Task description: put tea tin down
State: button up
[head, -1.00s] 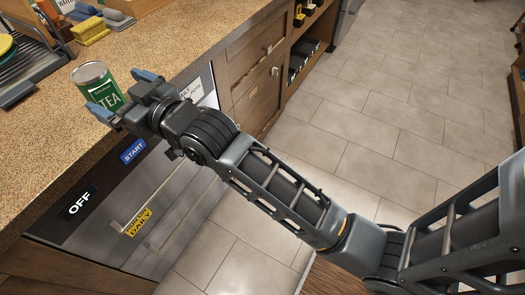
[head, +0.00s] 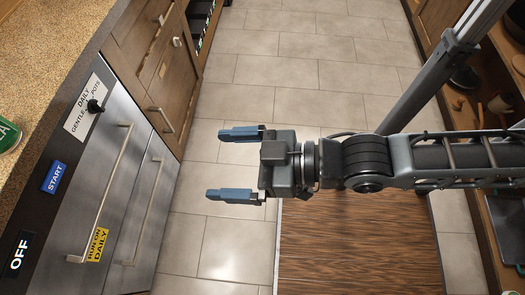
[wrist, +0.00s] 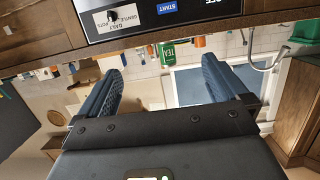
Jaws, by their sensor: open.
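The green tea tin (head: 8,136) stands on the speckled countertop (head: 40,75) at the left edge of the head view, mostly cut off by the frame. It also shows, upside down, in the wrist view (wrist: 167,53), near the counter's edge. My gripper (head: 232,164) is open and empty, out over the floor to the right of the counter and well apart from the tin. In the wrist view its two blue fingers (wrist: 163,82) are spread with nothing between them.
Below the counter is a steel appliance front (head: 95,185) with long handles and START and OFF labels. Wooden drawers (head: 150,60) stand beyond it. Grey tiles (head: 300,60) and a brown mat (head: 360,250) lie below my arm. Open shelves (head: 490,100) stand at right.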

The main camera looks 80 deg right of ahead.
jog(key=r+v, duration=0.1)
jog(key=v, duration=0.6)
jog(key=shift+r+g, duration=0.25)
jog(key=shift+g, duration=0.15)
jog(key=shift+s, duration=0.1)
jog(key=t+b, duration=0.3)
jog(key=b, duration=0.1)
send_near(11, 135)
jog(key=shift+w+a+r, duration=0.1)
jog(key=shift+w+r, duration=0.95)
jog(key=shift+w, duration=1.1)
jog(key=shift+w+a+r, duration=0.1)
jog(key=shift+w+r, duration=0.95)
jog(key=shift+w, duration=1.1)
jog(key=shift+w+r, duration=1)
jog(key=shift+w, duration=1.15)
